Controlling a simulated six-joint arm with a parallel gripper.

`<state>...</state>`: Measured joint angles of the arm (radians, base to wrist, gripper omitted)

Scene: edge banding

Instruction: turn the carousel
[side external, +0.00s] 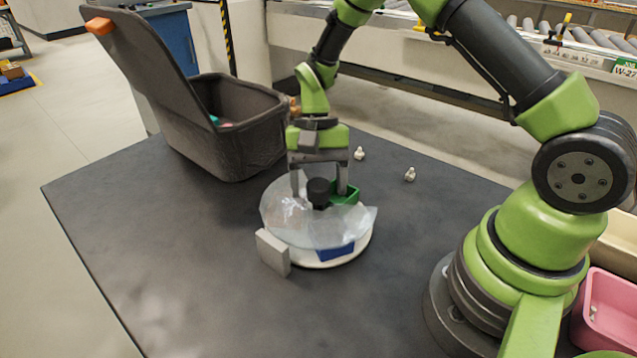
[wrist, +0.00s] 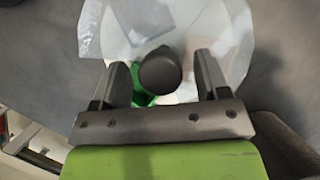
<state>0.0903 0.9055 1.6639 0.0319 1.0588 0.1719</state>
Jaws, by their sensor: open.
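The carousel (side external: 360,243) is a round white disc on the dark table, largely covered by a clear, see-through sheet or lid. A dark round knob (side external: 318,190) stands up at its middle; it also shows in the wrist view (wrist: 160,70). A green block or bin (side external: 346,192) and a blue one (side external: 335,251) sit on the disc. My gripper (side external: 320,192) points down over the disc, with one finger on each side of the knob. The jaws are open, and in the wrist view (wrist: 157,78) gaps show between the knob and both fingers.
A grey upright block (side external: 273,252) stands at the disc's front left edge. A dark bin (side external: 225,135) with a raised lid stands behind left. Two small white pieces (side external: 359,153) (side external: 410,174) lie behind right. A pink bin (side external: 608,310) is at far right. The front left table is clear.

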